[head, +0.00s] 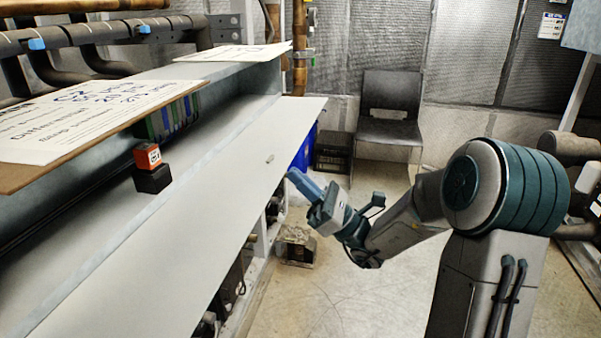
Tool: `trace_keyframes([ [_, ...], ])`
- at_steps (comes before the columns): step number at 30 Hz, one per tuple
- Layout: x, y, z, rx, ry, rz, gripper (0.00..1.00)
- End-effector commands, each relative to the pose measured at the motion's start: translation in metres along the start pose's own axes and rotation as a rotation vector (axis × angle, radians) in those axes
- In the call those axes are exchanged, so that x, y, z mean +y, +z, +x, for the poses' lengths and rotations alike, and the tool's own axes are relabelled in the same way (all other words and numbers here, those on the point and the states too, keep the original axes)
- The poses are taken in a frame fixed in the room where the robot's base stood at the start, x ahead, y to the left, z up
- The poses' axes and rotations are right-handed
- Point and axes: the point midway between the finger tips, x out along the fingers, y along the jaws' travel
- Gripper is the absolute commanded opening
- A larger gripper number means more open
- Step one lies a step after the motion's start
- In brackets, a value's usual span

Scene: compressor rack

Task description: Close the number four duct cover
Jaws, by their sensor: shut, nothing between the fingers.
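A long pale grey duct runs from the lower left to the back. Its cover, a long flat panel (190,235), lies open, folded out toward my side. The panel's underside is hidden.
An orange and black block (150,168) stands at the duct's inner edge. Handwritten boards (90,120) lie over the duct at left. Below the panel are pipework and a box (297,246) on the floor. A black chair (388,115) stands behind; the middle floor is clear.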

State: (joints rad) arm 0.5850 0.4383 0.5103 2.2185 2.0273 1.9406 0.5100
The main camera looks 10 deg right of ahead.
Motion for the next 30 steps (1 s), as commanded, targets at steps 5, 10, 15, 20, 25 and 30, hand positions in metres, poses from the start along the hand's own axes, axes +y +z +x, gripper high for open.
trace_keyframes([
  [5,0.0,0.011,0.01,0.0,0.001,-0.002,0.0],
  [10,0.0,0.013,0.013,0.0,0.0,0.0,0.0],
  [15,0.0,0.013,0.013,0.0,0.0,0.0,0.0],
  [20,0.0,0.014,0.014,0.005,0.001,0.001,0.0],
  [25,-0.002,0.016,0.021,0.044,0.007,0.005,0.0],
  [30,-0.006,0.015,0.03,0.107,0.016,0.011,0.0],
])
